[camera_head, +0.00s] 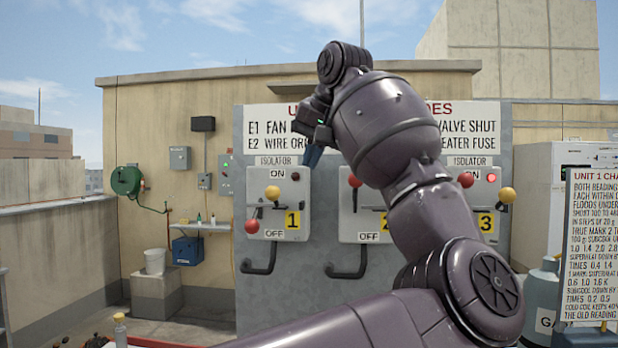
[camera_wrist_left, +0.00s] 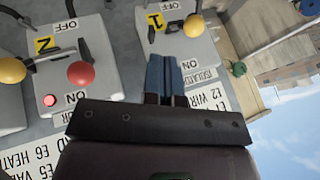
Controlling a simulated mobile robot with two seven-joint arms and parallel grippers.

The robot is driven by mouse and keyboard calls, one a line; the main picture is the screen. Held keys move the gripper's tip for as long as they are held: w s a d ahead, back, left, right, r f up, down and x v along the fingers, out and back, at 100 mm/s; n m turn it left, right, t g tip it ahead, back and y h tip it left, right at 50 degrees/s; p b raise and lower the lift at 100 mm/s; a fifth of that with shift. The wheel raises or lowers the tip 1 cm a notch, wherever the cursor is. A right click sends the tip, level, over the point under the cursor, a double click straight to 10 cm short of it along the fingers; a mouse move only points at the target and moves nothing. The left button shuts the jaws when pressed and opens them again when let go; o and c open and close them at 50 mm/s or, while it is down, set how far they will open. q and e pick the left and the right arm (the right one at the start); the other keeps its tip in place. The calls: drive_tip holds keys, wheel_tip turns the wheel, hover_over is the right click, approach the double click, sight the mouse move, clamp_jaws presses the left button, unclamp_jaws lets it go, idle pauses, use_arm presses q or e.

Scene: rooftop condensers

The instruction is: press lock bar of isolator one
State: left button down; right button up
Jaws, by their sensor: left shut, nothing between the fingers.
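Isolator one (camera_head: 285,220) is a grey wall box with a "1" plate, at the left of the panel. It has a yellow ball knob (camera_head: 272,192) near its middle and a red ball (camera_head: 252,226) on a lever at its lower left, toward OFF. I cannot tell for sure which part is the lock bar. My left gripper (camera_head: 313,155) is shut and empty, by the box's upper right corner. In the left wrist view the blue fingers (camera_wrist_left: 176,62) overlap the ON end of isolator one (camera_wrist_left: 205,50), below the yellow knob (camera_wrist_left: 194,25). Contact cannot be told. My right gripper is not in view.
Isolator two (camera_head: 345,215) is partly hidden by my left arm; isolator three (camera_head: 487,215) is right of the arm. Black pipes curve below the boxes. A gas cylinder (camera_head: 541,290) and a chart board (camera_head: 592,240) stand at the right.

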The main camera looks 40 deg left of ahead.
use_arm(q)
drive_tip(key=v, duration=0.4)
drive_tip(key=shift+d+r, duration=0.2)
idle(0.3)
